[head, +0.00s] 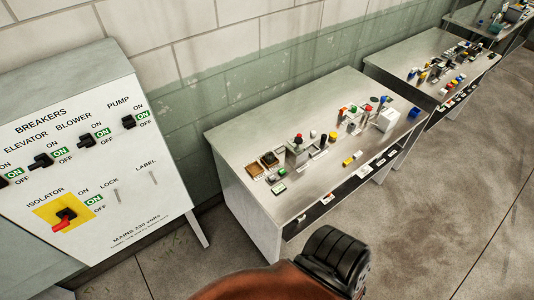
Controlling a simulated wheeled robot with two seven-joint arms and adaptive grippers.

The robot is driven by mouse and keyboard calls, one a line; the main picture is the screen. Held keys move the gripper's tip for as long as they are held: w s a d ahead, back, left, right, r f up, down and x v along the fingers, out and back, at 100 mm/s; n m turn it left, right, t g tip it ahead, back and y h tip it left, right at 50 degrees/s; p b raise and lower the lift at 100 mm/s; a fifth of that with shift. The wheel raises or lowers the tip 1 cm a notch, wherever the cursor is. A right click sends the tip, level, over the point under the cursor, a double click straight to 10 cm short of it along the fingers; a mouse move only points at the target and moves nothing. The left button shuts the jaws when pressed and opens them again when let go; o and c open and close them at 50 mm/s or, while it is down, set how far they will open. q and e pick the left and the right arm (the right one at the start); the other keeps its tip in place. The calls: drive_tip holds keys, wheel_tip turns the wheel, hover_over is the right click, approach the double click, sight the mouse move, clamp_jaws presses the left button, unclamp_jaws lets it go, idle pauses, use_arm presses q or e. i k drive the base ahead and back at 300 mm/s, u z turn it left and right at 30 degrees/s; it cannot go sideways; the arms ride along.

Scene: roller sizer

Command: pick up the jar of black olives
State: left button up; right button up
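I cannot make out a jar of black olives in the head view. The objects on the tables are too small to name with certainty. Neither of my grippers is in view. A brown and black rounded part, likely of my own arm, shows at the bottom middle, in front of the nearest table.
A grey breaker panel (150,195) with switches stands at the left. A metal table (240,130) by the tiled wall (240,30) bears many small coloured objects. A second such table (400,55) and a third stand beyond it. The concrete floor (440,200) at right is clear.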

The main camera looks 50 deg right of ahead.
sight(269, 158)
drive_tip(key=z, duration=0.7)
drive_tip(key=i, duration=0.85)
drive_tip(key=z, duration=0.9)
